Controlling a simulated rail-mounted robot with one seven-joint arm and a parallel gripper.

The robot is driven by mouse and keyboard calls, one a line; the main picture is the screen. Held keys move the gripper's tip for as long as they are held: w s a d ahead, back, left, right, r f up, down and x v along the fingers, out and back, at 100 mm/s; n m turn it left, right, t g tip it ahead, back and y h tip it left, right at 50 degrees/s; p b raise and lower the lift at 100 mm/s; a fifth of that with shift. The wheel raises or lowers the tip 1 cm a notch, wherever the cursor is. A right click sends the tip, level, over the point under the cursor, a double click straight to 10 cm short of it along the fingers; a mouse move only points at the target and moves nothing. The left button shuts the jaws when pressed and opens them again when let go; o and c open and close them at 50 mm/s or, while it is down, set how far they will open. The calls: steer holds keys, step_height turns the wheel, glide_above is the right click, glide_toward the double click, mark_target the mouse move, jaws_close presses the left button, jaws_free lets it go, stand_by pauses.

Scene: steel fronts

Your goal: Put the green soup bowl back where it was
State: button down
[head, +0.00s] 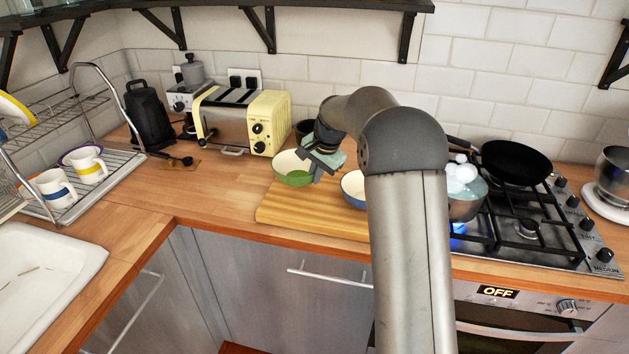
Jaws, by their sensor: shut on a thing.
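The green soup bowl (293,177) is a round bowl with a green outside and a pale inside. It is at the left end of the wooden board (310,219), in front of the toaster. My gripper (314,172) is shut on the bowl's right rim, reaching down from the right. From this view I cannot tell whether the bowl rests on the board or is just above it. My arm hides part of the board and the counter behind it.
A blue bowl (353,190) stands on the board close to the right, partly behind my arm. A cream toaster (241,119) stands behind. A steaming pot (467,194) sits over a lit blue burner at the right, near a black pan (516,161). The counter left of the board is clear.

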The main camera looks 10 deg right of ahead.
steer(key=shift+w+f, duration=0.35)
steer(key=shift+w, duration=0.05)
steer(key=shift+s+d+x, duration=0.1)
steer(key=shift+s+x, duration=0.05)
steer(key=shift+x, duration=0.65)
steer(key=shift+s+d+x, duration=0.15)
steer(key=shift+x, duration=0.65)
steer(key=shift+f, duration=0.1)
steer(key=shift+f, duration=0.2)
steer(key=c, duration=1.6)
jaws_free()
